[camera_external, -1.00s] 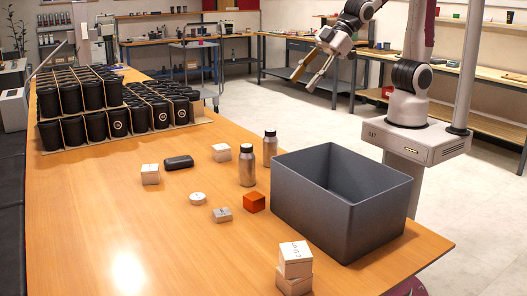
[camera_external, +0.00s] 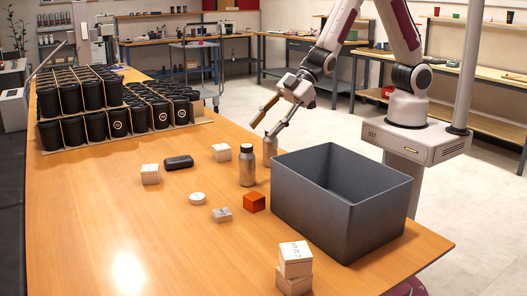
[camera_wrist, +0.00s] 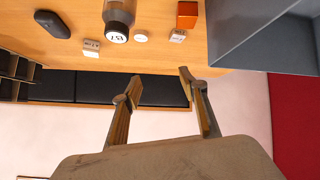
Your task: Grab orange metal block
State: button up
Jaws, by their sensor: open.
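The orange metal block (camera_external: 254,202) sits on the wooden table, just left of the grey bin. In the wrist view the orange block (camera_wrist: 187,14) is at the top edge, beside the bin wall. My gripper (camera_external: 261,131) is open and empty, above the table's far edge, higher than the block and behind it. It hangs over the farther metal bottle and hides that bottle's top. In the wrist view my gripper's two fingers (camera_wrist: 159,75) are spread apart with nothing between them.
The grey bin (camera_external: 392,212) stands right of the block. A metal bottle (camera_external: 247,168) stands close behind it, another bottle (camera_external: 270,152) farther back. A small light block (camera_external: 222,215) lies to its left. Stacked white boxes (camera_external: 295,259) stand in front. The left-front table is clear.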

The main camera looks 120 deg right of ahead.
notch_tip(320, 180, down, 7)
jog(key=w+a+y, duration=0.1)
jog(key=w+y, duration=0.1)
jog(key=n+t+y, duration=0.1)
jog(key=y, duration=0.1)
send_near(258, 193)
jog(key=x, duration=0.4)
jog(key=shift+w+d+r, duration=0.15)
jog(key=shift+w+r, duration=0.05)
jog(key=shift+r, duration=0.15)
jog(key=shift+s+a+f+t, duration=0.1)
jog(key=shift+a+f+t, duration=0.2)
jog(key=shift+f, duration=0.3)
jog(key=shift+x, duration=1.25)
jog(key=shift+x, duration=2.6)
